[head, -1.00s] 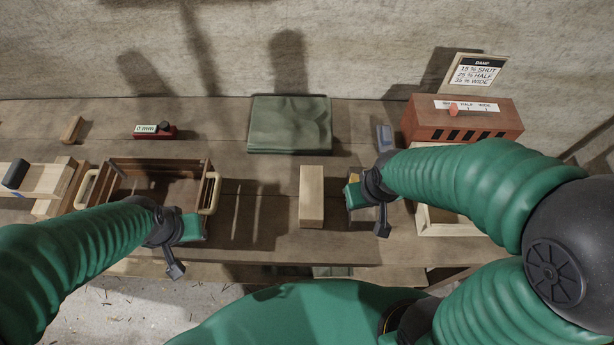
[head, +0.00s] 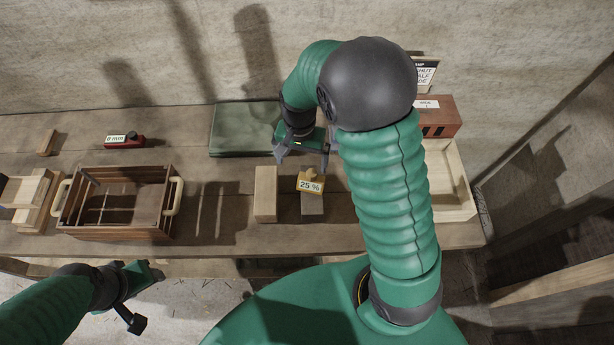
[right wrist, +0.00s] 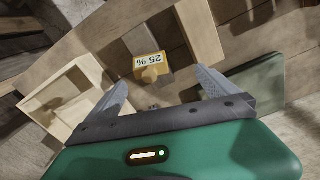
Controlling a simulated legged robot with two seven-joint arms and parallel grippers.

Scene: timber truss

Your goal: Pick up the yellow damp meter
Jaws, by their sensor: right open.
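The yellow damp meter (head: 310,182) sits on the bench, its display reading 25 %, at the end of a short greyish block (head: 312,204). In the right wrist view the meter (right wrist: 151,66) shows ahead, between the fingers. My right gripper (head: 302,160) is open and empty, on the wall side of the meter and apart from it. Its spread fingers also show in the right wrist view (right wrist: 163,88). My left gripper (head: 132,292) is low at the left, in front of the bench and away from the meter; its jaws are unclear.
A pale timber block (head: 265,194) stands just left of the meter. A slatted wooden crate (head: 116,232) and a red gauge (head: 125,141) are left. A pale tray (head: 457,213) and a brick-red box (head: 440,120) are right.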

